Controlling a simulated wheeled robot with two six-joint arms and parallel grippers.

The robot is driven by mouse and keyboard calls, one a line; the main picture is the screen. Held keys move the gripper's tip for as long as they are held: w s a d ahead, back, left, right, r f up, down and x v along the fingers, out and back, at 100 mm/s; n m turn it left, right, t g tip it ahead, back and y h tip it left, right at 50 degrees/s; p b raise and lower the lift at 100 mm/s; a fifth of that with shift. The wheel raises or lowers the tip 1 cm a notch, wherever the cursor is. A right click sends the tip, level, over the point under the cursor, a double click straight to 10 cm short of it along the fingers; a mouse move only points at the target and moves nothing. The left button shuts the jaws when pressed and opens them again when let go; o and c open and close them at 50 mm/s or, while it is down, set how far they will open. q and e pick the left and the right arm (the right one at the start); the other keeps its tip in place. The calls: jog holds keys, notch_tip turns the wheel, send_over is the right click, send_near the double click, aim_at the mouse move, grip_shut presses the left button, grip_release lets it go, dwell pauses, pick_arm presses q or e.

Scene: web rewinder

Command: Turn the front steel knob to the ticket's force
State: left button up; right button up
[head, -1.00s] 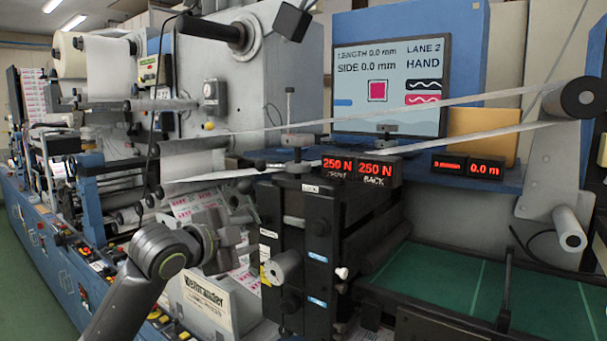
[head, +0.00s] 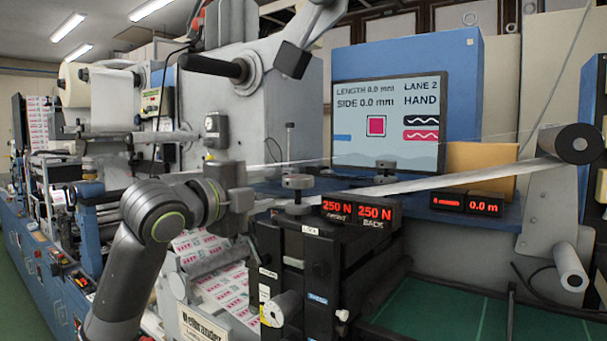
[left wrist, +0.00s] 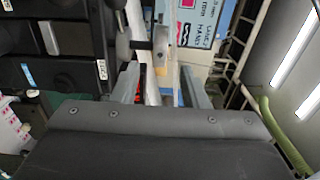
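The front steel knob (head: 297,182) is a grey disc on a short stem on top of the black unit (head: 310,262). It also shows in the left wrist view (left wrist: 160,40), beyond the fingertips. My left gripper (head: 264,198) is just left of the front knob, pointing toward it. In the left wrist view my two fingers (left wrist: 159,70) are apart with nothing held between them. The red displays (head: 356,209) on the unit read 250 N for front and 250 N for back. I cannot make out a ticket with a force on it. My right gripper is out of view.
A second steel knob (head: 385,166) stands behind, to the right. The pale web (head: 440,182) runs past the knobs to the roll (head: 572,144). A screen (head: 390,122) reads LANE 2, HAND.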

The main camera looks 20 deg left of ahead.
aim_at(299, 176)
pick_arm(q)
jog(key=p+x, duration=0.4)
jog(key=x, duration=0.6)
jog(key=shift+w+d+p, duration=0.15)
jog(key=shift+w+p, duration=0.15)
jog(key=shift+w+d, duration=0.2)
jog(key=shift+w, duration=0.4)
jog(key=shift+f, duration=0.1)
grip_shut()
